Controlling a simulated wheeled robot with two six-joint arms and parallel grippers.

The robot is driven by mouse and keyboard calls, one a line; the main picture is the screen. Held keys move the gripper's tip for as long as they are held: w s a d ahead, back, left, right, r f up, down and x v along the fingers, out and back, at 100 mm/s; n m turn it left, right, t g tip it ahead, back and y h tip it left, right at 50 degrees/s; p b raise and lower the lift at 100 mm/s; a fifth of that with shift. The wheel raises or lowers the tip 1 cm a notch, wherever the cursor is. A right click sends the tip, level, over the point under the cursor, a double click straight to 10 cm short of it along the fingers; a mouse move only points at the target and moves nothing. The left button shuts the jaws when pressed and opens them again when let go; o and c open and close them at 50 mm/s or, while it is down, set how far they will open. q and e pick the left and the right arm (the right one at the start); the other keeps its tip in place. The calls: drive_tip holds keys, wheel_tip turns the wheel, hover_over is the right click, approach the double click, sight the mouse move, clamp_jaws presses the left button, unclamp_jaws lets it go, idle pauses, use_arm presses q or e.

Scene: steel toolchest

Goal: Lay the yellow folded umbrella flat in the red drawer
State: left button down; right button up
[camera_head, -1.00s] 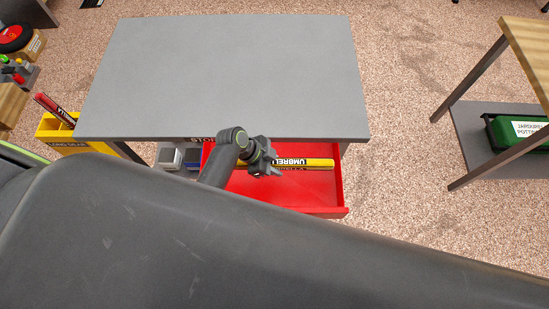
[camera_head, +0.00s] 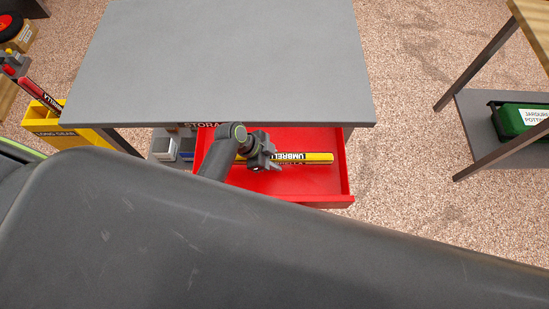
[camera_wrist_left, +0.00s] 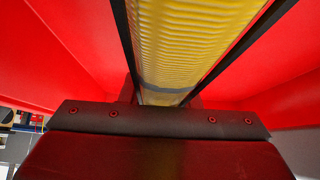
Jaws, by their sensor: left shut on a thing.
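The yellow folded umbrella (camera_head: 305,158) lies level, left to right, over the floor of the open red drawer (camera_head: 318,186). Its dark lettering shows in the head view. My left gripper (camera_head: 270,160) is shut on the umbrella near its left part, inside the drawer's outline. In the left wrist view the yellow umbrella (camera_wrist_left: 190,45) runs between the two dark fingers, with red drawer surfaces on both sides. I cannot tell whether the umbrella touches the drawer floor. My right gripper is not in view.
The grey tabletop (camera_head: 225,60) overhangs the back of the drawer. A yellow box labelled LONG GEAR (camera_head: 62,128) holding a red umbrella (camera_head: 40,95) stands at left. Small grey bins (camera_head: 163,148) sit left of the drawer. A green case (camera_head: 517,120) rests on a shelf at right.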

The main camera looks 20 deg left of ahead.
use_arm(q)
drive_tip(key=shift+f+b, duration=0.6)
drive_tip(key=shift+f, duration=0.25)
unclamp_jaws()
idle(0.5)
drive_tip(key=shift+r, duration=0.1)
drive_tip(key=shift+r+p, duration=4.95)
drive_tip(key=shift+p, duration=0.1)
drive_tip(key=b+v, duration=0.1)
drive_tip(key=v, duration=1.6)
drive_tip(key=shift+r, duration=0.15)
drive_tip(key=shift+a, duration=0.15)
